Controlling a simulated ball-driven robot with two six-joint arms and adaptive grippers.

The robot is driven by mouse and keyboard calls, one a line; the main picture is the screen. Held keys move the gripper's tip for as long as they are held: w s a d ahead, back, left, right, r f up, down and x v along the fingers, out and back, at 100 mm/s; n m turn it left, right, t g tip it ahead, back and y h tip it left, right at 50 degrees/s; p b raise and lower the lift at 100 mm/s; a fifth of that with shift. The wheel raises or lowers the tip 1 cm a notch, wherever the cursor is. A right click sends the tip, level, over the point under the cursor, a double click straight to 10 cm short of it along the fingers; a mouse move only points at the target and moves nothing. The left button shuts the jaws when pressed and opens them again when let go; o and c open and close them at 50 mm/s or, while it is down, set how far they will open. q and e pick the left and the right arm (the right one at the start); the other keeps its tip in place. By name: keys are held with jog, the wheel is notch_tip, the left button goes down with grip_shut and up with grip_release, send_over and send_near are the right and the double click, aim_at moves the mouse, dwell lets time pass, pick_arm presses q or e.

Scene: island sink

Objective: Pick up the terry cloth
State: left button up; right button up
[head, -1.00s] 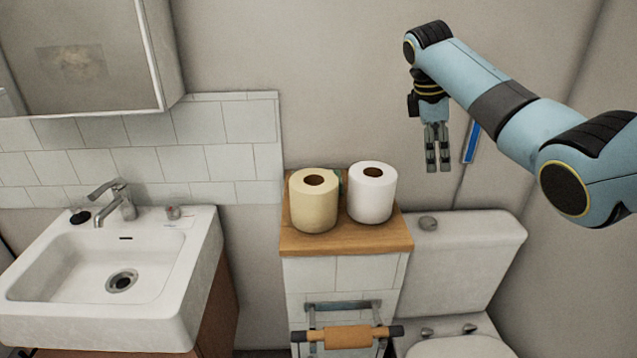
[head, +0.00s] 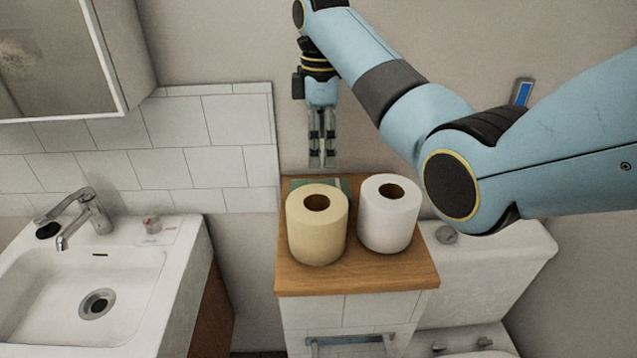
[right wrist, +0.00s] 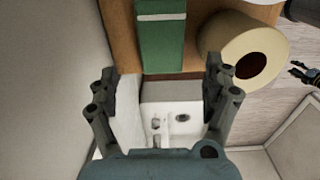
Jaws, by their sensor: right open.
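A flat green folded piece, which I take for the terry cloth (head: 338,185), lies on the wooden top behind the two paper rolls. In the head view the rolls hide most of it. In the right wrist view the green cloth (right wrist: 161,38) shows plainly, with a paler band across it. My right gripper (head: 322,163) points down above the back of the wooden top, apart from the cloth. In the right wrist view its fingers (right wrist: 160,92) are spread and empty. A small dark pronged part at that view's right edge looks like my left gripper (right wrist: 303,73).
A cream roll (head: 317,228) and a white roll (head: 388,218) stand close in front of the cloth on the wooden top (head: 352,278). The wall is close behind. A sink (head: 80,285) is at left, a toilet cistern (head: 490,270) at right.

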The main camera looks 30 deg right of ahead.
jog(key=f, duration=0.4)
jog(key=shift+s+a+f, duration=0.1)
jog(key=shift+s+f, duration=0.1)
jog(key=shift+f, duration=0.4)
jog(key=f, duration=0.2)
jog(key=f+p, duration=0.1)
jog(key=f, duration=0.1)
jog(key=shift+w+f, duration=0.2)
jog(key=shift+f, duration=0.15)
pick_arm(q)
jog(key=shift+s+a+r, duration=0.25)
jog(key=shift+s+r, duration=0.2)
jog(key=shift+r, duration=0.1)
pick_arm(e)
jog(key=shift+c, duration=0.2)
jog(key=c, duration=0.4)
pick_arm(q)
jog(key=shift+s+d, duration=0.1)
jog(key=shift+s, duration=0.3)
pick_arm(e)
jog(key=c, duration=0.5)
